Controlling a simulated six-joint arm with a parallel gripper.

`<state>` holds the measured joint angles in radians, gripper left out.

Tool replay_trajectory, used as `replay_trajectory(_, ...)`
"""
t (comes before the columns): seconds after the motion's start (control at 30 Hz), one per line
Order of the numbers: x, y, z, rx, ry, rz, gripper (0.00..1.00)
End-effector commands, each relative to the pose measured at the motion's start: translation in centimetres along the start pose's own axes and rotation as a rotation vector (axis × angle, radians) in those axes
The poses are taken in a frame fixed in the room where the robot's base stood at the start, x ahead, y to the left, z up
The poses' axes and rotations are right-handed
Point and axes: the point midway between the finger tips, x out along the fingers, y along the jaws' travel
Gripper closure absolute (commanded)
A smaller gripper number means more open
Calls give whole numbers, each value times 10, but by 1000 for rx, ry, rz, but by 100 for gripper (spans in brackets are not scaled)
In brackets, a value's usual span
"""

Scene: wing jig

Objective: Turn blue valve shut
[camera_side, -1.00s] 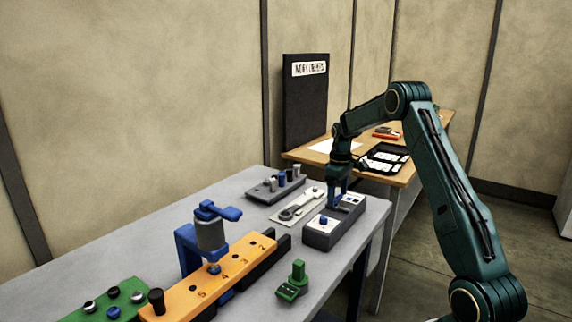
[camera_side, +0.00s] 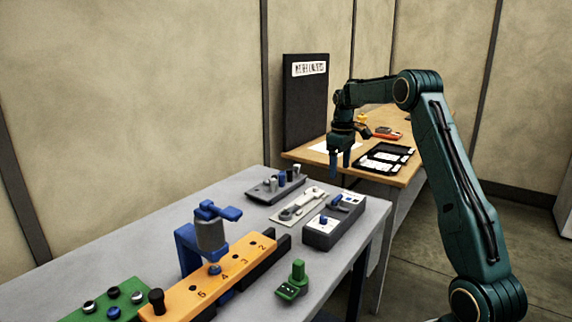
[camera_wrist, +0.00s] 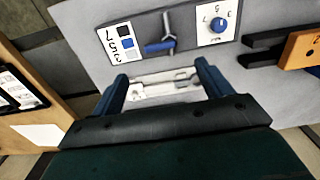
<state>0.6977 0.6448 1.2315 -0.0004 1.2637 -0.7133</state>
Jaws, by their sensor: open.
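The grey control box (camera_side: 334,234) stands near the right end of the grey table. On its top is a blue valve handle (camera_side: 336,202), with a blue knob (camera_side: 323,219) on a white dial plate nearer the camera. In the wrist view the blue handle (camera_wrist: 160,47) lies beside a grey metal bar, and the knob (camera_wrist: 219,25) is to its right. My gripper (camera_side: 340,174) is open and empty above and behind the box, apart from the handle. Its two fingers (camera_wrist: 161,68) are spread wide in the wrist view.
A white plate with a wrench (camera_side: 299,204) and a grey peg block (camera_side: 275,187) lie beside the box. An orange numbered rail (camera_side: 225,268), a blue clamp and a green part (camera_side: 293,281) are nearer. A wooden table (camera_side: 400,178) with a black tray stands behind.

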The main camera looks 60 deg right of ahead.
Motion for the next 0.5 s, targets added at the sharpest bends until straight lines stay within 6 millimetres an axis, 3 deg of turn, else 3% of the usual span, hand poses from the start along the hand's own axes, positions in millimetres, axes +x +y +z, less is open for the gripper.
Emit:
replay_trajectory(0.2, -29, 0, 0, 0, 1, 1, 22)
replay_trajectory(0.5, -41, 0, 0, -1, 0, 0, 22)
